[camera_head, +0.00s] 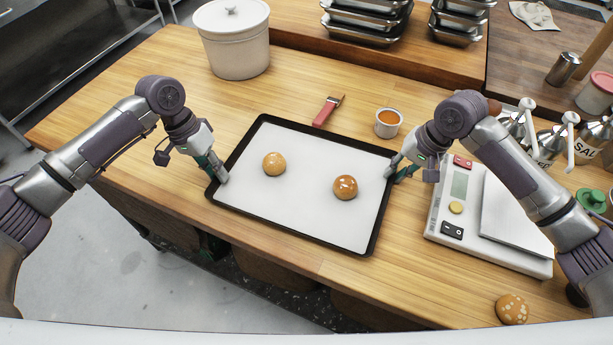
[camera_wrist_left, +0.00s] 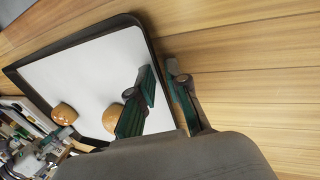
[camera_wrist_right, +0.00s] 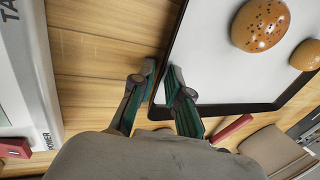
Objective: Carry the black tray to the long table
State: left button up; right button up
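The black tray (camera_head: 374,240) lies on the wooden worktop in the middle of the head view, lined with white paper. It holds two round buns, a plain one (camera_head: 274,163) and a seeded one (camera_head: 345,187). My left gripper (camera_head: 218,176) is at the tray's left rim, and in the left wrist view its fingers (camera_wrist_left: 160,75) are close together on either side of that rim. My right gripper (camera_head: 390,170) is at the right rim, and in the right wrist view its fingers (camera_wrist_right: 161,72) straddle it closely. I cannot pick out the long table.
A scale (camera_head: 480,215) is close on the right, with canisters (camera_head: 590,138) beyond. A loose bun (camera_head: 511,309) lies front right. A white pot (camera_head: 236,45) stands back left.

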pick_arm(q)
jog(key=shift+c, duration=0.2)
pick_arm(e)
jog(key=shift+c, duration=0.2)
pick_arm(q)
grip_shut()
pick_arm(e)
grip_shut()
